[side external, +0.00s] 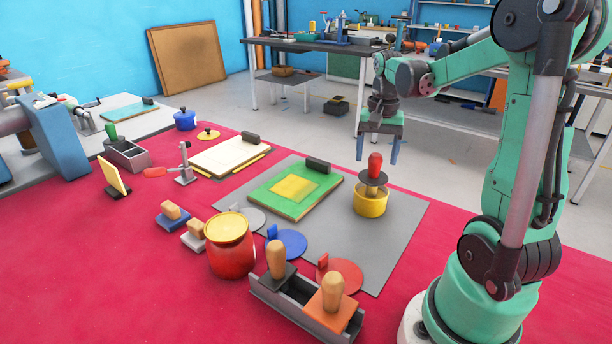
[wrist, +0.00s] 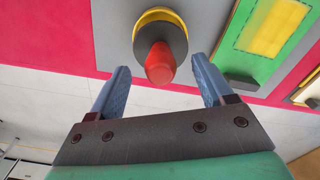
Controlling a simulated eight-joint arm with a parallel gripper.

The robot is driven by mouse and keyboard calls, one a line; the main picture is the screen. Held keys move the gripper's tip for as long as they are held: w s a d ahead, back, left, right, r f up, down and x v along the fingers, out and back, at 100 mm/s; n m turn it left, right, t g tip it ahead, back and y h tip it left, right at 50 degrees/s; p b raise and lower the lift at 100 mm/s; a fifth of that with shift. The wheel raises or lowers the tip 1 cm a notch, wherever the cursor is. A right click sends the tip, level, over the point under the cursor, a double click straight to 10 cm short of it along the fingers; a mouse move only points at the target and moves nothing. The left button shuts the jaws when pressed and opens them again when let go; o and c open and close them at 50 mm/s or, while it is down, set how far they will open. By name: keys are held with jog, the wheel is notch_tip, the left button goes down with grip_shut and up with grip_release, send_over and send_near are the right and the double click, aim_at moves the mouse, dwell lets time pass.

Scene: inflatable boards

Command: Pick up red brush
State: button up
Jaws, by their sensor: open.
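The red brush shows as a red handle (side external: 375,166) standing upright on a dark disc over a yellow round pot (side external: 370,202).
A grey mat (side external: 400,225) lies under the pot. A green board with a yellow square (side external: 293,188) and a dark block (side external: 318,165) lie left of it. A red jar (side external: 230,257) and a grey holder with wooden-handled tools (side external: 292,305) stand nearer. The mat right of the pot is clear.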

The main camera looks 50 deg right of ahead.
jog(key=shift+f, duration=1.6)
grip_shut()
notch_tip(320, 180, up, 20)
